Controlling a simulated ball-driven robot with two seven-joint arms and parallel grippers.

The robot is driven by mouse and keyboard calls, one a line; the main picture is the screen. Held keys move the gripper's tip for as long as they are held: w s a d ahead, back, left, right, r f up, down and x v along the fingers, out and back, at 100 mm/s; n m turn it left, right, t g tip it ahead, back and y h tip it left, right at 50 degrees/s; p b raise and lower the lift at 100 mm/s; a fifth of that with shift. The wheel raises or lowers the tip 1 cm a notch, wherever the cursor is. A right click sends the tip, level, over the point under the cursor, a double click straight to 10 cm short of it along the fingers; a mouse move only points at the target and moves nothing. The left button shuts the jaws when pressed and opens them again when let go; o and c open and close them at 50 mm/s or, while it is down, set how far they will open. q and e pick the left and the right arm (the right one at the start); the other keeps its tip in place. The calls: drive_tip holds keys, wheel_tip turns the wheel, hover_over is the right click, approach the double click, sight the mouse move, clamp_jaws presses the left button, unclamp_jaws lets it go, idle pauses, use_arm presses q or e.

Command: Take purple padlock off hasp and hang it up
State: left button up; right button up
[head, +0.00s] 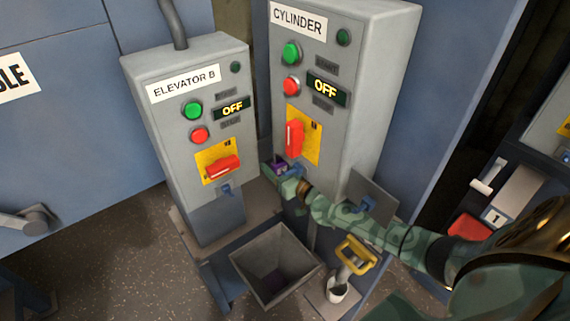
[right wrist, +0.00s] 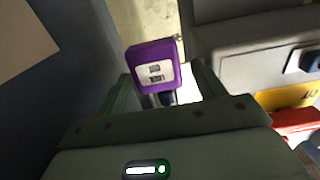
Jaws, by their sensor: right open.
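The purple padlock (head: 278,168) is small in the head view, at the lower left of the CYLINDER box (head: 350,90). In the right wrist view the purple padlock (right wrist: 152,65) shows a pale label and sits at the fingertips. My right gripper (head: 283,175) is open, with one finger on each side of the padlock and a visible gap beside it. The padlock's shackle and the CYLINDER box's hasp are hidden, so I cannot tell whether they are joined. A blue fitting (head: 367,204) shows on a grey plate (head: 373,190) to the right. My left gripper is out of view.
The ELEVATOR B box (head: 185,160) stands close on the left, with a red switch handle (head: 222,168) and a blue hasp (head: 226,190). An open grey bin (head: 300,268) is below. A yellow handle (head: 356,253) stands beside it. My right forearm crosses the lower right.

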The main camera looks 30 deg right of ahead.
drive_tip(key=s+p, duration=0.3)
drive_tip(key=s, duration=0.9)
drive_tip(key=s+a+f+n+g+y, duration=0.2)
drive_tip(key=s+a+n+g+y, duration=0.4)
drive_tip(key=a, duration=0.9)
drive_tip(key=s+d+r+g+h, duration=0.5)
drive_tip(key=s+d+h, duration=0.6)
drive_tip(key=s+h, duration=0.1)
drive_tip(key=s+a+f+g+y+b, duration=0.1)
drive_tip(key=s+a+f, duration=0.1)
drive_tip(key=f, duration=0.8)
drive_tip(key=s+a+f+g+y, duration=0.1)
drive_tip(key=s+f, duration=0.1)
drive_tip(key=f, duration=0.7)
drive_tip(key=s+a+f+g+y+b, duration=0.1)
drive_tip(key=s+a+f, duration=0.1)
drive_tip(key=f, duration=0.8)
drive_tip(key=s+f+m+g+y, duration=0.1)
drive_tip(key=s+f+m+g, duration=0.2)
drive_tip(key=s+f, duration=1.2)
drive_tip(key=s, duration=0.3)
drive_tip(key=shift+s+d+y+b, duration=0.3)
drive_tip(key=shift+s+d+y, duration=0.05)
drive_tip(key=shift+d+y, duration=0.05)
